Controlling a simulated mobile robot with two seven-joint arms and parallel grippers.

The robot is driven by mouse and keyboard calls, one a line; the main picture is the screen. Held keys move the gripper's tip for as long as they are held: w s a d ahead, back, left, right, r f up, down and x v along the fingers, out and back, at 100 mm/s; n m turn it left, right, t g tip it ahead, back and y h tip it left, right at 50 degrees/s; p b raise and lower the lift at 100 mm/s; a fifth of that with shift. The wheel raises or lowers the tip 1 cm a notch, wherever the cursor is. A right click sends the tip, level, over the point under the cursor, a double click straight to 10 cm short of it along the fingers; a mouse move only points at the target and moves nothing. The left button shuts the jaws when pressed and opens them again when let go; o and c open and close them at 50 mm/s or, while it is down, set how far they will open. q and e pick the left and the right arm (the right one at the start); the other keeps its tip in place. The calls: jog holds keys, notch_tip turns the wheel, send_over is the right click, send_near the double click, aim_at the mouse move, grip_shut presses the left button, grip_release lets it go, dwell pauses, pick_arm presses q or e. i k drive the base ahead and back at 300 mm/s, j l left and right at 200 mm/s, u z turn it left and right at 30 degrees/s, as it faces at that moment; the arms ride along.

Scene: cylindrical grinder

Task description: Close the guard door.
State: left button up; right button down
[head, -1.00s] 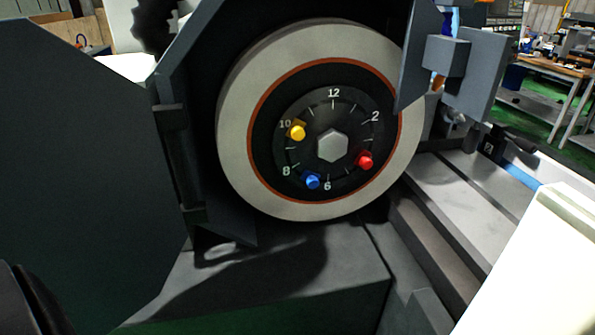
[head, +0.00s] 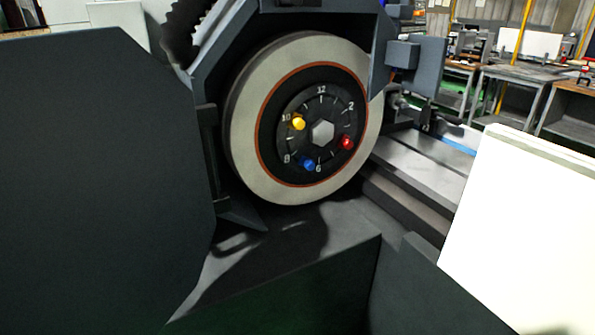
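The guard door (head: 95,190) is the large dark grey panel at the left of the head view. It stands swung open on a hinge (head: 211,160) at the left side of the wheel housing. The grinding wheel (head: 250,170) is uncovered, with a dial face carrying yellow, red and blue knobs around a hex nut. Neither of my grippers shows in the head view, so any contact with the door is hidden.
A grey bracket block (head: 415,65) sits right of the wheel. A white panel (head: 520,225) stands at the right front. The machine table (head: 420,165) runs behind it. Workbenches (head: 515,75) stand at the back right. The space before the wheel is clear.

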aim_at(108, 221)
jog(key=j+z, duration=0.2)
jog(key=j, duration=0.3)
jog(key=j+z, duration=0.2)
jog(key=j, duration=0.3)
jog(key=j+z, duration=0.2)
jog(key=j, duration=0.3)
jog(key=k+j+z, duration=0.2)
jog(key=j, duration=0.25)
jog(key=j+z, duration=0.2)
jog(key=j, duration=0.3)
